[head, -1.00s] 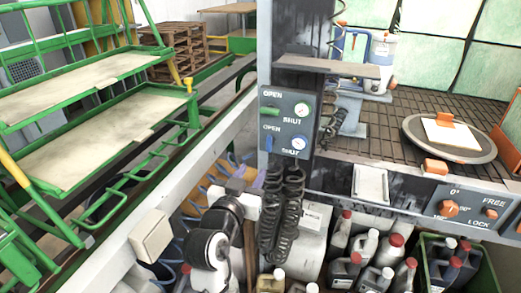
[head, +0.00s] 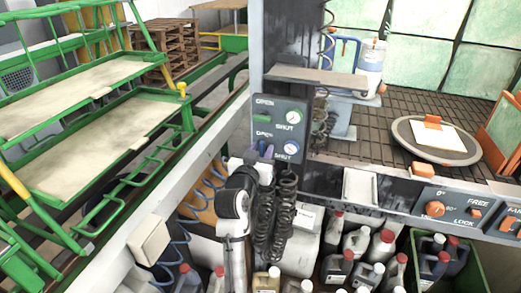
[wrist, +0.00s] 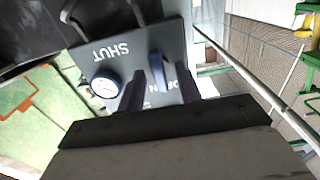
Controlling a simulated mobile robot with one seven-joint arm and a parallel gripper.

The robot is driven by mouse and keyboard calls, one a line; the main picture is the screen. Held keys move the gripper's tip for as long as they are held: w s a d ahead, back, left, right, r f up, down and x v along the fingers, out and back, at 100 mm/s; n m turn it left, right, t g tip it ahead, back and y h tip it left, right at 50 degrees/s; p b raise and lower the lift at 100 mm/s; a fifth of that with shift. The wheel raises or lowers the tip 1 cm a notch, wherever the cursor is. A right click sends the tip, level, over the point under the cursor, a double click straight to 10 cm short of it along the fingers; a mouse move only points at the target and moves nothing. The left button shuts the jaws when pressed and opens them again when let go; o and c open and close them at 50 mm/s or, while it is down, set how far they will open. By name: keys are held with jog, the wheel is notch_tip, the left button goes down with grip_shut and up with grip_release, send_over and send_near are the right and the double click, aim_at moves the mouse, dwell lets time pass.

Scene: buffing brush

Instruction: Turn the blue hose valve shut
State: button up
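The blue valve lever (head: 263,147) is on the lower part of the dark panel (head: 277,128), beside the OPEN lettering. A round blue-rimmed gauge (head: 291,147) and the word SHUT are to its right. In the wrist view the blue lever (wrist: 159,76) stands between the two dark fingers of my gripper (wrist: 162,88), with the gauge (wrist: 105,86) to the left. My gripper (head: 259,159) is open at the lever in the head view and partly hides it. Whether a finger touches the lever is unclear.
A green lever (head: 263,118) and green-rimmed gauge (head: 293,117) sit just above on the panel. Black coiled hoses (head: 276,215) hang below it. Several bottles (head: 365,250) stand lower right. A grated table with a round turntable (head: 436,140) is at the right.

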jog(key=c, duration=0.7)
jog(key=shift+c, duration=0.2)
